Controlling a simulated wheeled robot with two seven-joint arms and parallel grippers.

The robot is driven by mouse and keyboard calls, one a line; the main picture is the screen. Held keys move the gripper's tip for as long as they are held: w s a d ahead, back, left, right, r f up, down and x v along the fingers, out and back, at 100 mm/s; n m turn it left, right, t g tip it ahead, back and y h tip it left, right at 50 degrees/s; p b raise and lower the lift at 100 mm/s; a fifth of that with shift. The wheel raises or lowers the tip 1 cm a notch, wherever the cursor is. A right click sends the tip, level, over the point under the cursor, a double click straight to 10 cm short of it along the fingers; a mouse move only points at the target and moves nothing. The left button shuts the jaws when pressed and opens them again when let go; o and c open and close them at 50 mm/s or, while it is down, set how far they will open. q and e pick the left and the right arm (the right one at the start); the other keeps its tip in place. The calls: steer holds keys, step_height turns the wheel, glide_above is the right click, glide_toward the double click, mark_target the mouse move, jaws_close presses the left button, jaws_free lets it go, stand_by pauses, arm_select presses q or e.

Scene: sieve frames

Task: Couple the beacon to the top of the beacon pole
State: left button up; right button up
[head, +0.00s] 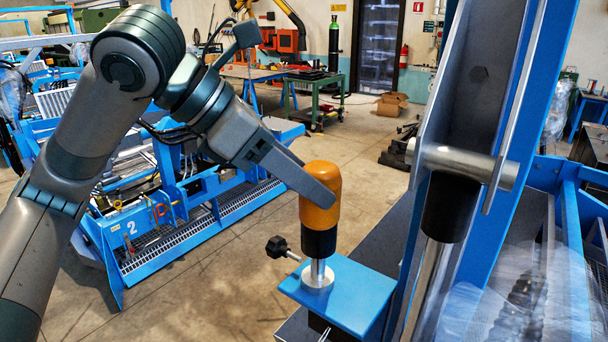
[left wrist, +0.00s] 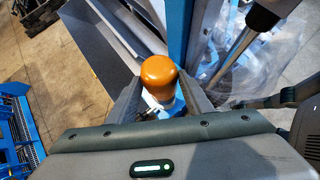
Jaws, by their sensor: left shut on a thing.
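The beacon (head: 321,215) has an orange dome and a black lower part. It stands upright at the top of the short silver beacon pole (head: 318,270), which rises from a round metal foot on a blue plate. The black part meets the silver pole; I cannot tell how far it is seated. My left gripper (head: 319,188) is shut on the orange dome, coming in from the upper left. In the left wrist view the beacon's dome (left wrist: 158,72) lies between the two fingers. My right gripper is not in view.
The blue plate (head: 360,295) carries a side knob (head: 277,247) with a black grip. A tall blue frame with a metal cylinder (head: 465,163) stands close on the right. A blue machine (head: 150,225) stands at the left. The floor behind the beacon is mostly free.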

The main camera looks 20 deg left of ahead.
mark_target(300, 211)
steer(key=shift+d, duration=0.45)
arm_select(q)
steer(key=shift+f, duration=0.25)
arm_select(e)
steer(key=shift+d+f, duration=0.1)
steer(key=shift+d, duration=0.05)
arm_select(q)
steer(key=shift+f, duration=0.4)
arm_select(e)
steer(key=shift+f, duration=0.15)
arm_select(q)
steer(key=shift+f+b, duration=0.4)
steer(key=shift+f, duration=0.1)
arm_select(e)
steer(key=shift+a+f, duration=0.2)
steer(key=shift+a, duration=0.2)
arm_select(q)
steer(key=shift+f, duration=0.35)
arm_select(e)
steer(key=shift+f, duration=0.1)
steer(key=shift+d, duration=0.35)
